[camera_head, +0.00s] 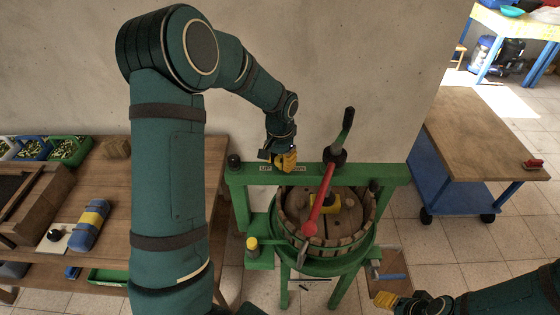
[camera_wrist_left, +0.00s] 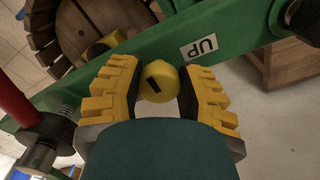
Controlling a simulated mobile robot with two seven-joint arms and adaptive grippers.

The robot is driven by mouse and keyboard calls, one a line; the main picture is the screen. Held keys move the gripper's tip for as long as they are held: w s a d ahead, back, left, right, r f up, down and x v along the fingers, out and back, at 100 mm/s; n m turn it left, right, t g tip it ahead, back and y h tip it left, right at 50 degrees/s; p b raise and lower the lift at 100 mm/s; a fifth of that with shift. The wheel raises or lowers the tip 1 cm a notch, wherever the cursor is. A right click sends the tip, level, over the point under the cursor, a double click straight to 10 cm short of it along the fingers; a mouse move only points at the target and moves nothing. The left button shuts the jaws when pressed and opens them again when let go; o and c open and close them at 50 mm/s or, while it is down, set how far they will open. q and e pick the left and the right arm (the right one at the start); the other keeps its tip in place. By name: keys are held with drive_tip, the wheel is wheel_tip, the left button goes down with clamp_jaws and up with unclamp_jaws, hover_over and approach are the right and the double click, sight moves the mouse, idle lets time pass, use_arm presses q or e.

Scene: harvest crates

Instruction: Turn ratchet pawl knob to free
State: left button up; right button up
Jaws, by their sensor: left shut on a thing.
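The green press frame (camera_head: 385,172) has a crossbeam with small white labels on it. My left gripper (camera_head: 284,160) is at this crossbeam, left of the red lever (camera_head: 319,203). In the left wrist view my left gripper (camera_wrist_left: 158,90) has its yellow ribbed fingers shut on a round yellow knob (camera_wrist_left: 158,80) with a dark mark on its face. The head view hides the knob behind the fingers. My right gripper (camera_head: 402,302) is low at the right, apart from the press; its opening is unclear.
The slatted wooden basket (camera_head: 345,240) stands inside the press. A yellow-capped post (camera_head: 252,243) is at its left. A wooden bench (camera_head: 110,215) with boxes stands left, and a wood-topped cart (camera_head: 490,135) stands right. A small crate (camera_head: 388,262) is on the floor right of the press.

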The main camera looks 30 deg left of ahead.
sight(280, 159)
use_arm(q)
drive_tip(key=shift+s, duration=0.1)
drive_tip(key=o, duration=1.2)
drive_tip(key=shift+r, duration=0.1)
drive_tip(key=shift+r, duration=0.35)
wheel_tip(280, 159, up, 11)
drive_tip(key=shift+r, duration=0.1)
